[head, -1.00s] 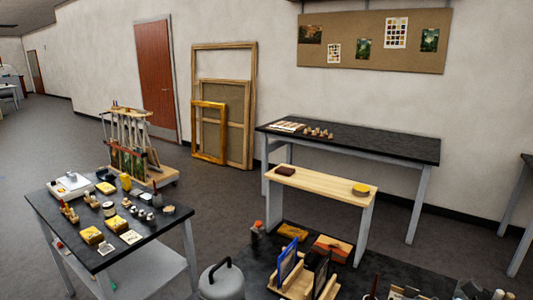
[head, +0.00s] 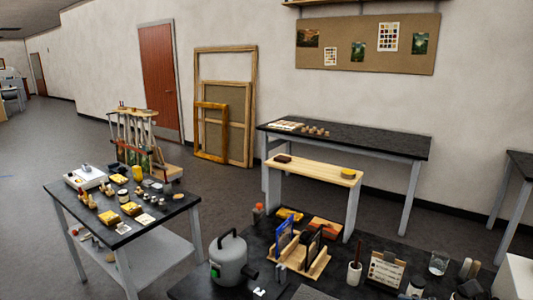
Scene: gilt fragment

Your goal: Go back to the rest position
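Neither of my grippers shows in the head view, and no part of my arms can be made out for sure. The near dark worktable (head: 345,250) fills the bottom middle and right. On it stand a grey canister with a black handle (head: 229,262), a wooden rack (head: 313,264) with upright blue and dark panels, a white cup with brushes (head: 354,273) and a small board of samples (head: 386,269).
A side table (head: 160,224) crowded with small jars and yellow blocks stands at left. A wooden bench (head: 315,171) and a long black-topped table (head: 375,143) stand ahead. Frames (head: 224,120) lean on the wall. Floor at far left (head: 60,145) is clear.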

